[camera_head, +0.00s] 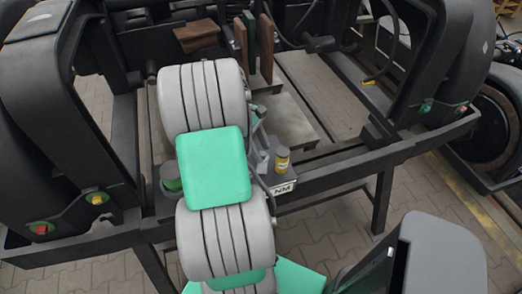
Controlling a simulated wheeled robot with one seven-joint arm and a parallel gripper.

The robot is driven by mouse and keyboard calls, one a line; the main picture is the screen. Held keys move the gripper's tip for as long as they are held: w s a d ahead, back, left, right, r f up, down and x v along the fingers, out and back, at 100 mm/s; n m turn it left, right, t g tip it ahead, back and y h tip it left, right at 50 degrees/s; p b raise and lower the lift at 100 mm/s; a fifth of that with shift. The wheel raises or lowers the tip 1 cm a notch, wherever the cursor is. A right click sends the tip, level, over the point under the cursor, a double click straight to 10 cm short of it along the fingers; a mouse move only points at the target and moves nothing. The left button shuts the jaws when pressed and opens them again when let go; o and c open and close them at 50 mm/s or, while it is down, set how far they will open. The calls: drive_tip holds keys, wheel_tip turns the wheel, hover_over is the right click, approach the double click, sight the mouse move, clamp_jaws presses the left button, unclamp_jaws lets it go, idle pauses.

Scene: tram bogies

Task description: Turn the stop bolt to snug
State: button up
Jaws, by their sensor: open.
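I cannot make out the stop bolt for certain. The dark bogie frame (340,164) spans the view. My grey and green arm reaches up across the middle and covers part of the frame. Just right of the arm, a light box marked "NM" (284,188) sits at the frame's front beam. A yellow-banded cylinder with a dark top (282,160) stands just above it in the picture.
Reddish-brown blocks (197,35) and upright green and brown plates (254,47) are at the back. A pale flat plate (289,120) lies behind the front beam. Large dark housings flank both sides.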

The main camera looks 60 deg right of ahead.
drive_tip(key=shift+s+f, duration=0.15)
drive_tip(key=shift+f, duration=0.15)
drive_tip(key=shift+c, duration=0.3)
clamp_jaws()
